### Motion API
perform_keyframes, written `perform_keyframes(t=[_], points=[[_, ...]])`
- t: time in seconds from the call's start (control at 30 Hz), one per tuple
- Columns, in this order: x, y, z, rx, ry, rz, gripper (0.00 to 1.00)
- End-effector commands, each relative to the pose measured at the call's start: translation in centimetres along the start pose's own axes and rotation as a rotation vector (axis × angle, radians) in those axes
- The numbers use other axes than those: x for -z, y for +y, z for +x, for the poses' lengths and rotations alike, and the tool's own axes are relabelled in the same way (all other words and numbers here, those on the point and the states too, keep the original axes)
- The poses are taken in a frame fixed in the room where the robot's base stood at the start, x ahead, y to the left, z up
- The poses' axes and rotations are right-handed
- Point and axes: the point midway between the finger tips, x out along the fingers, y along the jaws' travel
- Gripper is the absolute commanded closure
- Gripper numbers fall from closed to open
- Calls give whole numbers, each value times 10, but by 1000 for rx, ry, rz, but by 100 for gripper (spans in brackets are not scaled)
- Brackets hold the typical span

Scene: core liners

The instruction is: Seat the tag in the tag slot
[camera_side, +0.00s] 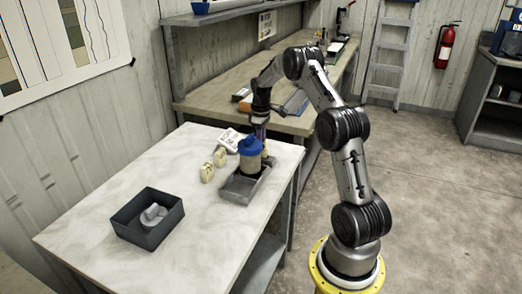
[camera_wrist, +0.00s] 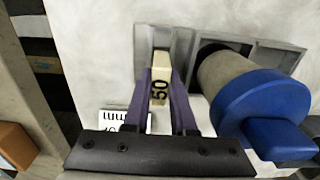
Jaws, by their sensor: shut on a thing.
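My gripper (camera_wrist: 160,98), with purple fingers, is shut on a cream tag (camera_wrist: 159,75) marked "50". In the wrist view the tag's far end lies over the grey tag slot (camera_wrist: 150,38) at the left end of the grey tray (camera_wrist: 186,46). I cannot tell whether the tag is inside the slot or just above it. In the side view my gripper (camera_side: 261,131) is behind the blue-capped liner (camera_side: 250,162), which largely hides the fingers and the tag. The liner stands in the tray (camera_side: 232,192), close to the right of my fingers in the wrist view (camera_wrist: 222,72).
Two cream tags (camera_side: 207,173) stand on the white table (camera_side: 130,180) left of the tray. A white printed card (camera_side: 230,139) lies behind them. A dark open box (camera_side: 178,218) with a grey curved piece (camera_side: 152,215) sits at the table's front left. The table between is clear.

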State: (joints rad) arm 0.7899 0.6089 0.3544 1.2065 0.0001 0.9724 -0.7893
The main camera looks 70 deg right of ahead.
Motion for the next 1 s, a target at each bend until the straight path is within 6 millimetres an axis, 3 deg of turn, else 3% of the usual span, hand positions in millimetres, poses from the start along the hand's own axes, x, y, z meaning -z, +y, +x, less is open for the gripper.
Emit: perform_keyframes(t=[0.2, 0.6, 0.63, 0.77, 1.0], points=[[0, 0, 24, 1, -1, 0, 100], [0, 0, 28, -1, 1, 0, 100], [0, 0, 28, -1, 1, 0, 72], [0, 0, 28, -1, 1, 0, 49], [0, 0, 28, -1, 1, 0, 46]])
